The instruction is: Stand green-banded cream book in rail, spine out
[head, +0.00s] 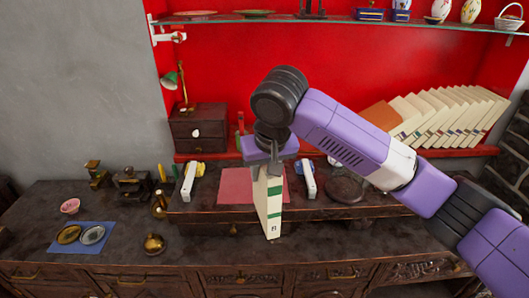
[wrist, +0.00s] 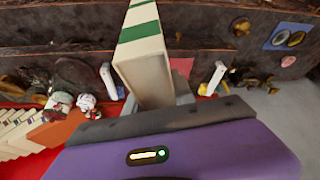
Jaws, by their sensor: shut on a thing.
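The cream book (head: 267,208) with green bands hangs roughly upright from my gripper (head: 268,165), its banded narrow face toward the head camera. My gripper is shut on the book's upper end. The book is in front of a red mat (head: 237,187) on the dark desk; I cannot tell whether its lower end touches the desk. In the wrist view the book (wrist: 143,50) extends away from the jaws. A row of similar cream books (head: 445,110) leans on the red shelf at right, partly behind my arm. I cannot clearly make out the rail.
Two white upright pieces (head: 188,182) (head: 308,180) flank the red mat. A dark drawer box (head: 198,128) stands behind at left. Brass pieces (head: 154,244) and a blue mat (head: 82,237) lie left on the desk. A glass shelf (head: 330,20) with ornaments runs above.

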